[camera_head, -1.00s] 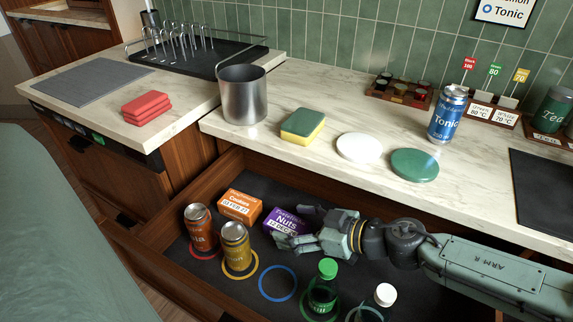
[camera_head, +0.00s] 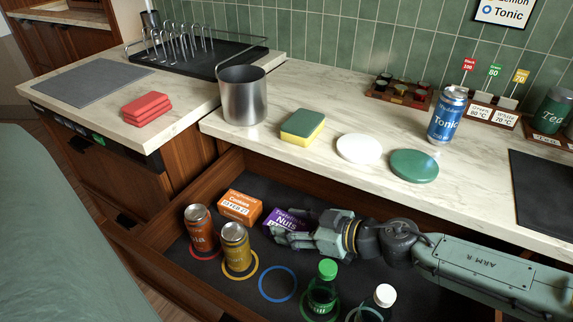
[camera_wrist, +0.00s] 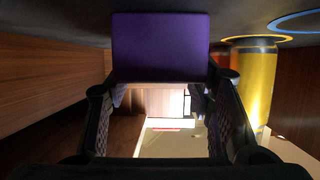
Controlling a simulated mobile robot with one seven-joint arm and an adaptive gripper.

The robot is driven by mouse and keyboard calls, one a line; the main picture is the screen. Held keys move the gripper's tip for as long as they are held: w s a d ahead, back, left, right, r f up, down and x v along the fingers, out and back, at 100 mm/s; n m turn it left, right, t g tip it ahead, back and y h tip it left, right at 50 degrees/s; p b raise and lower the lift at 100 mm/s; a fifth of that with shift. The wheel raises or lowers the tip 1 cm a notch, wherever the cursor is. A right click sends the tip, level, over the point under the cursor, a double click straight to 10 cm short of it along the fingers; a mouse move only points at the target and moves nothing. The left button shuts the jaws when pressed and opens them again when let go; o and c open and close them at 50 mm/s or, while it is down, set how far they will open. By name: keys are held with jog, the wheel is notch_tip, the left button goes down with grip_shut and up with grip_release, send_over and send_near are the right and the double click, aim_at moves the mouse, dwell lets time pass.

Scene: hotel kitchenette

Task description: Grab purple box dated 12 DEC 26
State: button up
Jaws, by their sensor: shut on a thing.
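The purple box (camera_head: 286,220), labelled Nuts, stands in the open drawer, right of an orange box (camera_head: 239,206). Its date print is partly covered by my fingers and cannot be read. My gripper (camera_head: 291,236) reaches in from the right and is shut on the purple box. In the wrist view, the purple box (camera_wrist: 161,48) fills the upper middle, with a finger at each lower side of it. I cannot tell whether the box is lifted off the drawer floor.
An orange can (camera_head: 201,232) and a yellow can (camera_head: 236,247) stand left of my gripper. A green-capped bottle (camera_head: 322,290) and a white-capped bottle (camera_head: 380,300) stand in front. The counter edge overhangs behind. An empty blue ring (camera_head: 277,284) marks free floor.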

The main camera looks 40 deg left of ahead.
jog(key=c, duration=0.3)
jog(key=shift+r, duration=0.2)
